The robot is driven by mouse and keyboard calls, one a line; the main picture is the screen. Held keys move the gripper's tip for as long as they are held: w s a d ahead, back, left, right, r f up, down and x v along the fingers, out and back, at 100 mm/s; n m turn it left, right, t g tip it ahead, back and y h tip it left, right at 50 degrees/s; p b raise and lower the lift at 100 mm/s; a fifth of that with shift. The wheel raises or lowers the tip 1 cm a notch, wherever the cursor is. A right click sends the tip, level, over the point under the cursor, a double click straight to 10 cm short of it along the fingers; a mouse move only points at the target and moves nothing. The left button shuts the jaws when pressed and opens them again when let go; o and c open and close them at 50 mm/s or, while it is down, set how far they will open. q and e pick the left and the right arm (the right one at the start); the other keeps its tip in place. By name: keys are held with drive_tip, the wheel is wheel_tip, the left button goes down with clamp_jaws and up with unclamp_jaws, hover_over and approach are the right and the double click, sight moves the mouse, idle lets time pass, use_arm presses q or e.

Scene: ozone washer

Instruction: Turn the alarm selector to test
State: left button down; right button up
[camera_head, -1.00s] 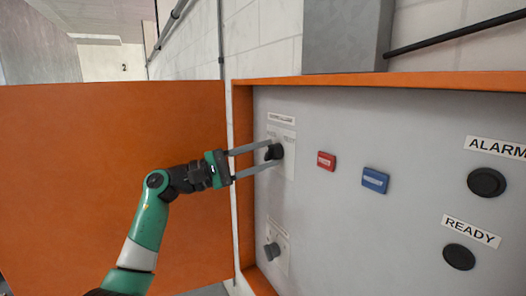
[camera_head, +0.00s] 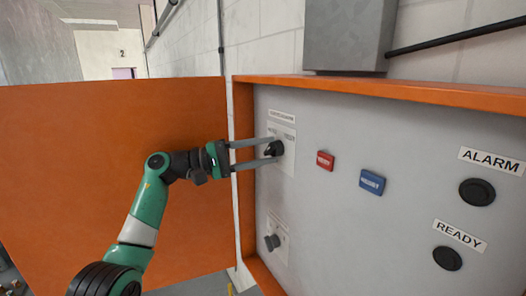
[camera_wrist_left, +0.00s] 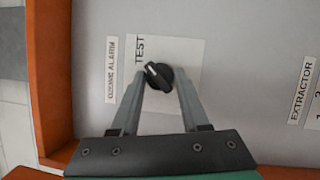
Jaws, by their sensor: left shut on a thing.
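The alarm selector is a round black knob (camera_head: 274,149) with a raised grip, on a pale plate at the upper left of the grey panel. My left gripper (camera_head: 275,148) reaches it from the left, with one finger above and one below, shut on it. In the left wrist view the knob (camera_wrist_left: 159,75) sits between the fingertips of my left gripper (camera_wrist_left: 160,82). Its light pointer line tilts to the upper left, toward the TEST lettering (camera_wrist_left: 140,49). Any other position lettering is hard to read. My right gripper is not in view.
A red button (camera_head: 326,160) and a blue button (camera_head: 372,182) lie right of the selector. A second knob (camera_head: 272,242) sits below it. Black round fittings marked ALARM and READY are further right. The orange open door (camera_head: 100,180) stands behind my left arm.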

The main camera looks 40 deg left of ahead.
use_arm(q)
drive_tip(key=shift+c, duration=2)
unclamp_jaws()
drive_tip(key=b+v, duration=0.1)
drive_tip(key=v, duration=0.6)
drive_tip(key=shift+s+a+b, duration=0.15)
drive_tip(key=shift+b, duration=0.25)
